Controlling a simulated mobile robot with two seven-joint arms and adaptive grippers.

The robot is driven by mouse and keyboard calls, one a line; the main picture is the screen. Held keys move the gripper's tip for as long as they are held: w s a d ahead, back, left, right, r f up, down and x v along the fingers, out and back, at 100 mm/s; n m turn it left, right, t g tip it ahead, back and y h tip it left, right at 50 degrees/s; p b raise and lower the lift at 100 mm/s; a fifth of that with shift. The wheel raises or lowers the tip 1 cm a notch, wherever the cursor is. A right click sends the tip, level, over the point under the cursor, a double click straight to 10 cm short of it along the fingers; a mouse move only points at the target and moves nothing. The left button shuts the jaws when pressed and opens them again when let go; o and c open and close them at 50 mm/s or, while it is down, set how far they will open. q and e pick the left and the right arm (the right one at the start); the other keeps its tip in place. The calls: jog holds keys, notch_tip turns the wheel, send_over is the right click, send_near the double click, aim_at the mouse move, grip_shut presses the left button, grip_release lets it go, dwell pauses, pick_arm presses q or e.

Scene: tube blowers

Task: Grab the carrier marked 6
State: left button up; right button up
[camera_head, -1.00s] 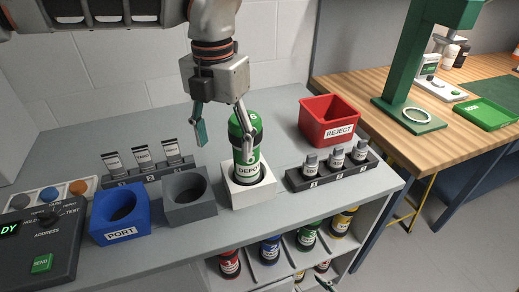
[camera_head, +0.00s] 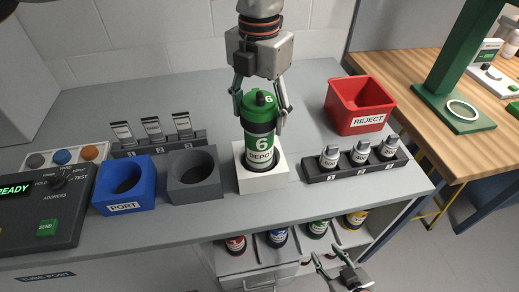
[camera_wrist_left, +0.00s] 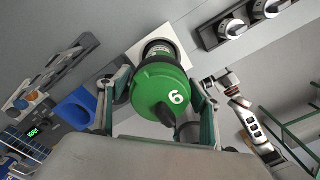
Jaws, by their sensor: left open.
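The carrier marked 6 (camera_head: 260,138) is a green and dark cylinder with white "6" and "DEPOT" lettering. It stands upright in a white square holder (camera_head: 262,181). My left gripper (camera_head: 261,112) is open, pointing down, with one finger on each side of the carrier's upper part. In the left wrist view, the green lid with its "6" (camera_wrist_left: 165,90) lies between the two fingers; finger contact is unclear. My right gripper (camera_head: 331,256) is low in front of the shelf, its fingers apart and empty.
More coloured carriers sit on the shelf below.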

aim_at(259, 141)
pick_arm(q)
notch_tip(259, 141, down, 5)
jog(key=shift+r, duration=0.2)
jog(key=c, duration=1.5)
jog(key=shift+r, duration=0.15)
